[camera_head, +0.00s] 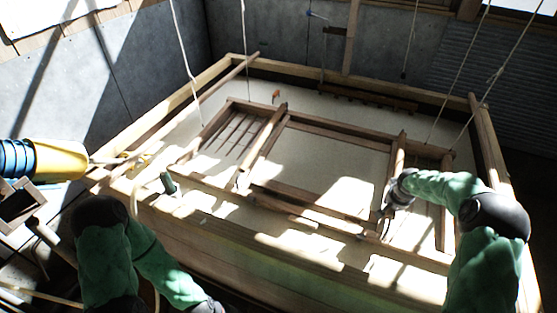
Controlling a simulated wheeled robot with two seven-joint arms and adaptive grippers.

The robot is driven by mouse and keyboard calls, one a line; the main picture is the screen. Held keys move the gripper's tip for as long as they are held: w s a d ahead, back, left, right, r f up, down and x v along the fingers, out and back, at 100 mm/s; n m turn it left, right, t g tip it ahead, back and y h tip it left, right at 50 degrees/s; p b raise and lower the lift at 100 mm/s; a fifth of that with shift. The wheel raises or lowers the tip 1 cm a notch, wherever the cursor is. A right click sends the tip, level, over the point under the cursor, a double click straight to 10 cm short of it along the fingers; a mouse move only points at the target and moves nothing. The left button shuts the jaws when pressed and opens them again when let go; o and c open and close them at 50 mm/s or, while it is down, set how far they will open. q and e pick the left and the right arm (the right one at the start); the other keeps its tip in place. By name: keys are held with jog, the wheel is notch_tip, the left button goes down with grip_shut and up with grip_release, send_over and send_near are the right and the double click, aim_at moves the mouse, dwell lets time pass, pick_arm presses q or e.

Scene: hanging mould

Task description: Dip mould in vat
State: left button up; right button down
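The mould (291,118) is a brown wooden frame with crossbars and slatted ends. It hangs level from ropes over the vat (205,262), a large wooden-walled tub with a pale, sunlit content. I cannot tell whether the mould touches the pale surface. My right gripper (385,222) is at the mould's right crossbar near its front edge; its fingers are too small and dark to tell open from shut. My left arm (165,275) comes in at the lower left, outside the vat's front wall, and its gripper is cut off by the bottom edge.
Ropes (243,50) come down from above on both sides. A yellow and blue container (55,160) lies at the left beside a wooden box (20,205). A small dark green object (168,183) is at the vat's front left rim. Grey walls close the back.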

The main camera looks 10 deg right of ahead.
jog(key=shift+s+a+f, duration=0.15)
jog(key=shift+s+f, duration=0.05)
jog(key=shift+f, duration=0.05)
